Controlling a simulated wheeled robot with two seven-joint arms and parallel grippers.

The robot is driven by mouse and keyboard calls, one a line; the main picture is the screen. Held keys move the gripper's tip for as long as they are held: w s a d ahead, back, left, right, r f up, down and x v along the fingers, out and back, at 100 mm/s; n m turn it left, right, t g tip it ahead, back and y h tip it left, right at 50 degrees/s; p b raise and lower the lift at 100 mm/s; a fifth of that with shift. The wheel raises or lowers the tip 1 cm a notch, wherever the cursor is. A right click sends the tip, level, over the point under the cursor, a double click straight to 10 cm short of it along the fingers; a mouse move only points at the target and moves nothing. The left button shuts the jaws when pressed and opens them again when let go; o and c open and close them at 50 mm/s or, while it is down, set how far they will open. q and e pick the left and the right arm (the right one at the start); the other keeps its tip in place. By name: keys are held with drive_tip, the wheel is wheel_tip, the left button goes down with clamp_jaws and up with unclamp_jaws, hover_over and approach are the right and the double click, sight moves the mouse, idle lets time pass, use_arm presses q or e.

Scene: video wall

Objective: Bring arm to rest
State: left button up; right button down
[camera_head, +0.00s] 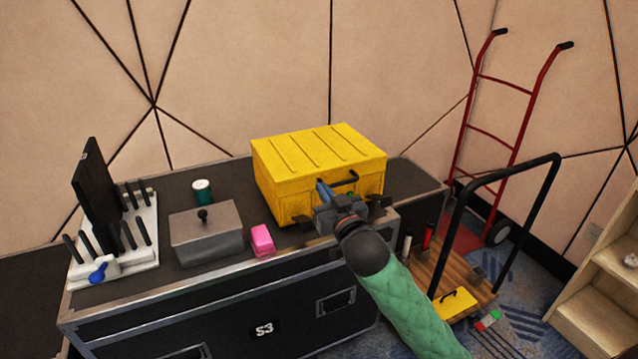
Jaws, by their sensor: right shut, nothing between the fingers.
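My right arm, in a green quilted sleeve, comes in from the lower right. My right gripper (324,192) is shut and empty, in front of the yellow toolbox (290,183). The toolbox is closed and stands on the black flight case (240,312). The gripper covers part of the toolbox's front near its dark handle; I cannot tell whether they touch. My left gripper is not in view.
On the case stand a grey lidded box (207,240), a pink block (262,240), a teal-and-white spool (203,191) and a white rack (143,235) with a dark panel. A platform cart (470,270) and red hand truck (490,133) stand right.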

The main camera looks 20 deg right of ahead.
drive_tip(key=shift+s+f, duration=0.15)
drive_tip(key=shift+s, duration=0.3)
